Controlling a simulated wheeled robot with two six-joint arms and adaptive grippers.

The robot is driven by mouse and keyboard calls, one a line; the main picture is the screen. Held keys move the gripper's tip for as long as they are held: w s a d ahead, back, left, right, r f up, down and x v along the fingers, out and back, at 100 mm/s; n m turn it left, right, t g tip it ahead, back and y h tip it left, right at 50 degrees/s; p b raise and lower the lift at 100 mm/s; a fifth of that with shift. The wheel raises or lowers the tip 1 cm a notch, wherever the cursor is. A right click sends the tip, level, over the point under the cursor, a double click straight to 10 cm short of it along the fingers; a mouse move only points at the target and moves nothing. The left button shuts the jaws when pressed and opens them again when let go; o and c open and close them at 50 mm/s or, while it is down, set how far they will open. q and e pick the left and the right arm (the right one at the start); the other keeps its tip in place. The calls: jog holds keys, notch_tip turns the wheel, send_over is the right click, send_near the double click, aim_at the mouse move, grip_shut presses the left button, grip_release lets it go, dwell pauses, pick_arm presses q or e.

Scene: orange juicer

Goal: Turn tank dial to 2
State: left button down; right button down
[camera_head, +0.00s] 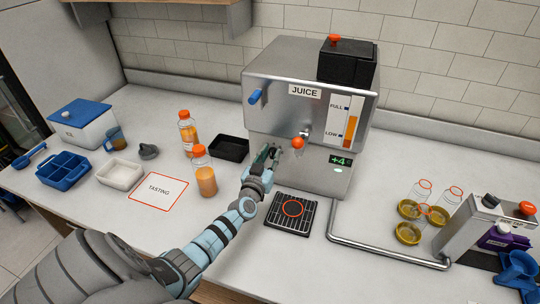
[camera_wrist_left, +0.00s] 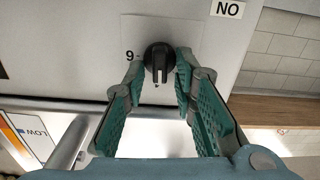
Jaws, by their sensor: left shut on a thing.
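The juice machine (camera_head: 300,95) is a steel box labelled JUICE, with a green display (camera_head: 340,160) that seems to read +4. In the left wrist view, the tank dial (camera_wrist_left: 159,58) is a round black knob on a pale plate, with a 9 at its left; other marks are hidden or too small to read. My left gripper (camera_head: 270,155) is at the machine's front face, and in the wrist view its green fingers (camera_wrist_left: 160,68) are shut on the dial, one at each side. In the head view the gripper mostly hides the dial. My right gripper is out of view.
An orange-tipped tap (camera_head: 297,143) is just right of my left gripper, above a black drip grate (camera_head: 280,222). Orange-capped bottles (camera_head: 204,178) and a black tray (camera_head: 229,148) stand left of it. A metal pipe (camera_head: 385,253) runs along the counter at right.

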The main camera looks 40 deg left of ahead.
pick_arm(q)
jog(key=shift+s+a+f+n+b, duration=0.1)
jog(key=shift+a+f+n+b, duration=0.1)
jog(key=shift+n, duration=2.65)
jog(key=shift+w+a+f+n+b, duration=0.1)
jog(key=shift+n+b, duration=0.15)
jog(key=shift+n, duration=2.55)
jog(key=shift+s+a+f+n+b, duration=0.1)
jog(key=shift+f+n+b, duration=0.1)
jog(key=shift+n, duration=2.65)
jog(key=shift+r, duration=0.1)
jog(key=c, duration=1.8)
grip_release()
jog(key=shift+o, duration=0.7)
